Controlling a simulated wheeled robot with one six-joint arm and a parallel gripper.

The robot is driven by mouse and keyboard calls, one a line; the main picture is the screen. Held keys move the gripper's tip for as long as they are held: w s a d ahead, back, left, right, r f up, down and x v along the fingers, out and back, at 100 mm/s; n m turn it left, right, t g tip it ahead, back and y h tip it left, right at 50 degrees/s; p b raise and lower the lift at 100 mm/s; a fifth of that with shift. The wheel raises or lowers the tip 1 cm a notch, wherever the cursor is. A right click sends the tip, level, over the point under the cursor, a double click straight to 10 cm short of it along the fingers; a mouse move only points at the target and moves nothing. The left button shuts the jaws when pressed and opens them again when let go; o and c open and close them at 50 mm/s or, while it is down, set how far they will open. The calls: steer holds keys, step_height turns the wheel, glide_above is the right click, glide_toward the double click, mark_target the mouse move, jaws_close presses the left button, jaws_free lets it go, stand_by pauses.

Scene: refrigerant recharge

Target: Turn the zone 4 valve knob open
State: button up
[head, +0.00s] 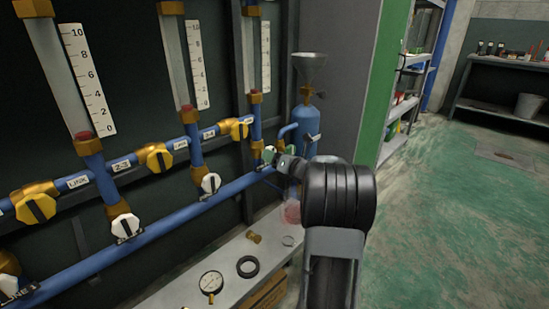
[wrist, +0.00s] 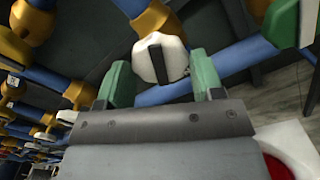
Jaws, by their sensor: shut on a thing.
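A white valve knob with a black bar (wrist: 160,58) sits on a blue pipe in the wrist view, between the green fingers of my gripper (wrist: 162,78). My gripper is shut on this knob. In the head view my gripper (head: 270,155) is at the rightmost valve on the lower blue pipe, and that knob is mostly hidden behind it. I cannot read a zone 4 label there. Two other white knobs, a middle one (head: 211,183) and a left one (head: 124,226), sit further left on the same pipe.
Yellow knobs (head: 160,158) line the upper pipe. A blue tank (head: 306,125) with a funnel (head: 310,64) stands behind my gripper. The bench below holds a gauge (head: 211,283), a black ring (head: 248,266) and a brass fitting (head: 254,238). The green floor (head: 450,220) at right is clear.

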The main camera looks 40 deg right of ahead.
steer(key=shift+f+n, duration=0.1)
steer(key=shift+n, duration=0.6)
steer(key=n, duration=0.3)
steer(key=o, duration=0.9)
steer(key=shift+n, duration=0.4)
steer(key=s+d, duration=0.1)
steer(key=s, duration=0.6)
steer(key=shift+d+r, duration=0.1)
steer(key=shift+r, duration=0.1)
